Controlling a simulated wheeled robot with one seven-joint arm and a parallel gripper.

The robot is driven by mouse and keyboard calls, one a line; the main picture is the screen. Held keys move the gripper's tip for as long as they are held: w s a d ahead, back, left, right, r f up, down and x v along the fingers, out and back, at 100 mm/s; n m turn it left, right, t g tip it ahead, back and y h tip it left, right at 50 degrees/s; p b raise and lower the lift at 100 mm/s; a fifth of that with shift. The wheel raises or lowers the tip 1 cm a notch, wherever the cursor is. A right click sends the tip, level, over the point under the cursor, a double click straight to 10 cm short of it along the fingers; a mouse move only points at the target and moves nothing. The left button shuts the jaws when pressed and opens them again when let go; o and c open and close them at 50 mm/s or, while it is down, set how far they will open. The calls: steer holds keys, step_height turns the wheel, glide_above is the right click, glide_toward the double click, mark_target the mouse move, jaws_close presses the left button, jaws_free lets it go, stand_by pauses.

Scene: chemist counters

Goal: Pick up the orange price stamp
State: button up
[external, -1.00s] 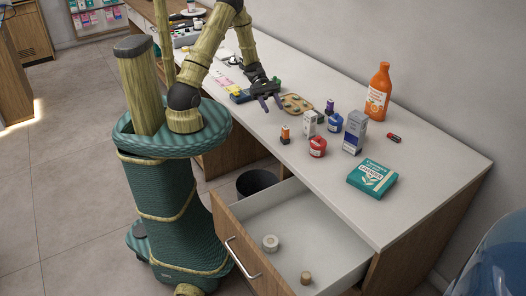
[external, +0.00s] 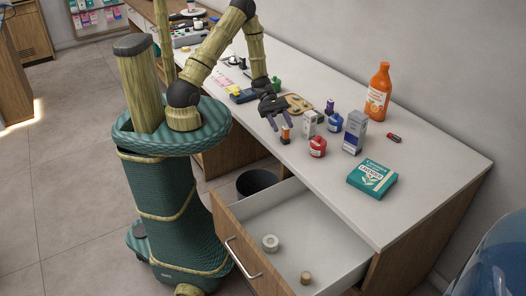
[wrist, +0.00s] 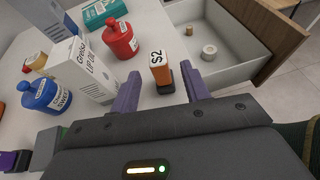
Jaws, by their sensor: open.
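The orange price stamp (wrist: 160,66) has a dark base and a white label reading "S2". It stands on the counter near the front edge, and in the external view the stamp (external: 285,131) is just beyond my fingers. My gripper (external: 279,120) is open, low over the counter. In the wrist view my two purple fingers (wrist: 160,88) point towards the stamp, which shows between and slightly ahead of their tips. I cannot tell whether they touch it.
A white and grey box (wrist: 88,70), a blue bottle (wrist: 45,95) and a red bottle (wrist: 120,40) stand close by. A teal box (external: 372,178) and an orange bottle (external: 378,92) are farther off. An open drawer (external: 300,232) juts out below the counter's front edge.

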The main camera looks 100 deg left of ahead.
mark_target(285, 131)
steer(key=x, duration=0.4)
steer(key=shift+r, duration=0.1)
steer(key=shift+c, duration=0.5)
jaws_close()
